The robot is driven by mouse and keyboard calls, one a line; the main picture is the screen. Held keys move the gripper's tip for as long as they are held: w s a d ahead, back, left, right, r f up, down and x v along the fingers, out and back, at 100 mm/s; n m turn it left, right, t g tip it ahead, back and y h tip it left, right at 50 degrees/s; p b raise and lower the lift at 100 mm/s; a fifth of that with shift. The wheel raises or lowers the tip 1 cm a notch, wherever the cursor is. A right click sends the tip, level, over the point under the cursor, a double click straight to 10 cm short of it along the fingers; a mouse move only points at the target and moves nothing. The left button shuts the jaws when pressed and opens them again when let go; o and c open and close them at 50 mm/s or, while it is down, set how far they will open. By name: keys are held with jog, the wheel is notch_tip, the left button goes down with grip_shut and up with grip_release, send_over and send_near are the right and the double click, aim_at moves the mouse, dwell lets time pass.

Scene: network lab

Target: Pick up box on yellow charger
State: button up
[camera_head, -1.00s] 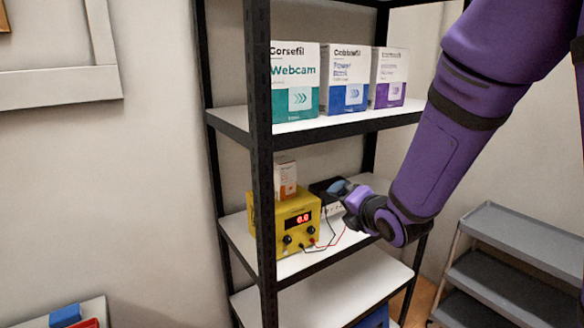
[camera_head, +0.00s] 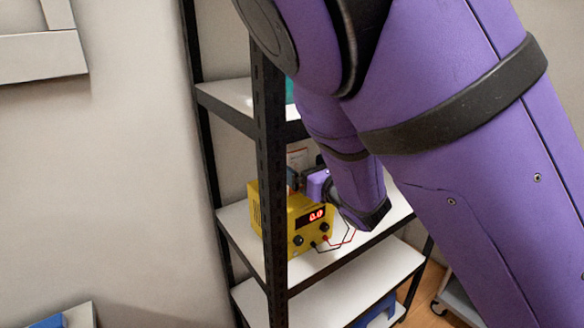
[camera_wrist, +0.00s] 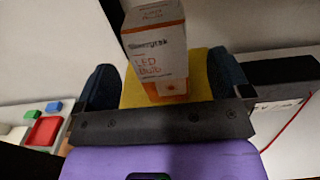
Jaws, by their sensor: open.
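The box is a white and orange LED bulb carton (camera_wrist: 155,45), upright on the yellow charger (camera_wrist: 215,75). In the head view, the yellow charger (camera_head: 305,222) stands on the middle shelf with a red display and cables, and only a sliver of the box (camera_head: 298,158) shows beside my arm. In the wrist view, my gripper (camera_wrist: 162,80) is open, with one dark blue finger on each side of the box's lower part. Gaps show between the fingers and the box.
The black shelf post (camera_head: 270,170) stands close to the left of my gripper. The upper shelf (camera_head: 228,98) is above the charger. A dark device (camera_wrist: 285,70) lies to the right in the wrist view. Red and blue items (camera_wrist: 43,131) lie at lower left.

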jog(key=shift+x, duration=2.85)
jog(key=shift+c, duration=0.3)
jog(key=c, duration=1)
